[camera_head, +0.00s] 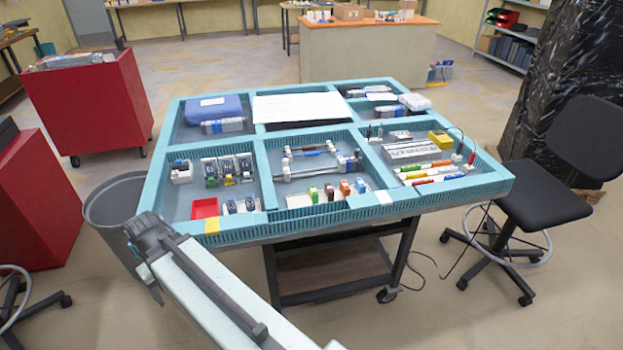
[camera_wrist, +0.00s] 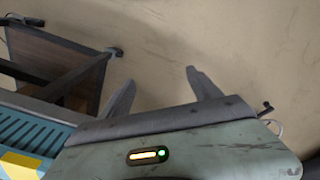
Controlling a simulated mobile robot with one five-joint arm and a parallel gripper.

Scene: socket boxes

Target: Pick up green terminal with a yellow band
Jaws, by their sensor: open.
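A small upright green terminal (camera_head: 313,194) stands at the left end of a short row of coloured terminals, in the front middle compartment of the turquoise divided tray (camera_head: 235,235). A yellow band on it is too small to make out. My gripper (camera_wrist: 160,76) is open and empty in the wrist view, with bare floor beyond its fingers. In the head view my arm reaches up from the bottom, and its end is outside the tray's front left corner, well left of the green terminal. No terminal shows in the wrist view.
A red bin (camera_head: 205,208) and several small devices fill the front left compartment. A grey waste bin (camera_head: 112,205) stands left of the tray, and a black chair (camera_head: 540,180) stands right.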

